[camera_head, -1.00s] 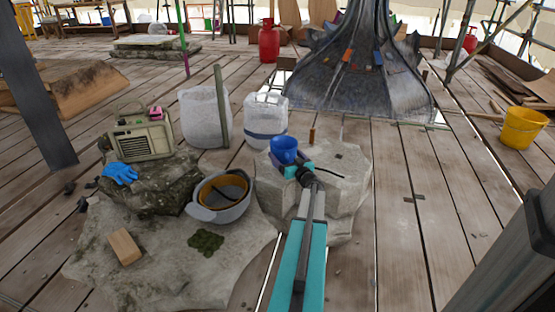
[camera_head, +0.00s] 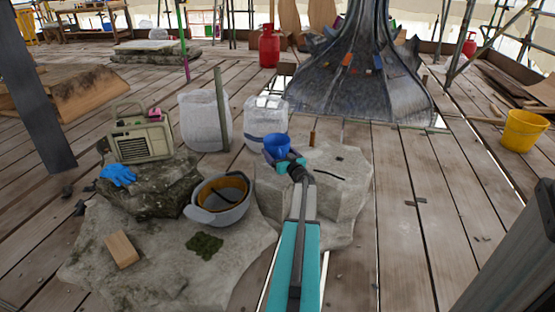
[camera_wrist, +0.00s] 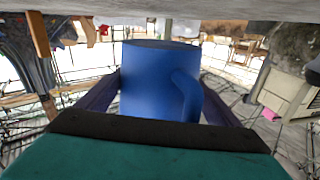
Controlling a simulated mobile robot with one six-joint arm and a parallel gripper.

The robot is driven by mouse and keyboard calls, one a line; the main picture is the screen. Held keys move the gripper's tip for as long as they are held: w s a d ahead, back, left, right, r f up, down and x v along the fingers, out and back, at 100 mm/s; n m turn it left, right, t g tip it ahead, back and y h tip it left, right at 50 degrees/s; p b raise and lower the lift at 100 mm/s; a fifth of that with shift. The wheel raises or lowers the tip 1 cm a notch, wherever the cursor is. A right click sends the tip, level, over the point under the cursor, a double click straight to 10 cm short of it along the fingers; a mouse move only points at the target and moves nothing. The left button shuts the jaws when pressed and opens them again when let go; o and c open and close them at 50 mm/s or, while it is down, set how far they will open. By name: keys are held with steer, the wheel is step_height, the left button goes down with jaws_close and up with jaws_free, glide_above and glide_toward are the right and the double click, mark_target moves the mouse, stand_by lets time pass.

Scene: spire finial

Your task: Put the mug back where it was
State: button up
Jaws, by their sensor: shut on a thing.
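A blue mug (camera_head: 277,147) is in my gripper (camera_head: 283,157), at the left part of the pale stone block (camera_head: 335,185) in the head view. In the wrist view the mug (camera_wrist: 158,80) sits between the two dark fingers, with its handle toward the lower right. My gripper is shut on the mug. In the head view the mug looks tilted. My gripper hides its lower part, so I cannot tell whether it touches the stone.
A small brown cylinder (camera_head: 312,138) stands on the block's back edge. A white container (camera_head: 265,122) stands behind the block. A grey helmet-like bowl (camera_head: 220,212) lies to the left, near a radio (camera_head: 140,137) and a wooden block (camera_head: 121,249).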

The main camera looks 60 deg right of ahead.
steer(key=shift+w+f+b, duration=0.2)
steer(key=shift+f+b, duration=1.1)
steer(key=shift+f, duration=0.5)
steer(key=shift+f, duration=0.1)
steer(key=o, duration=1)
steer(key=shift+s+a+r, duration=0.1)
steer(key=shift+s+r, duration=0.05)
steer(key=shift+r, duration=0.05)
steer(key=shift+s+a, duration=0.15)
steer(key=shift+s, duration=0.15)
steer(key=p+v, duration=0.4)
steer(key=v, duration=0.7)
steer(key=shift+f, duration=0.1)
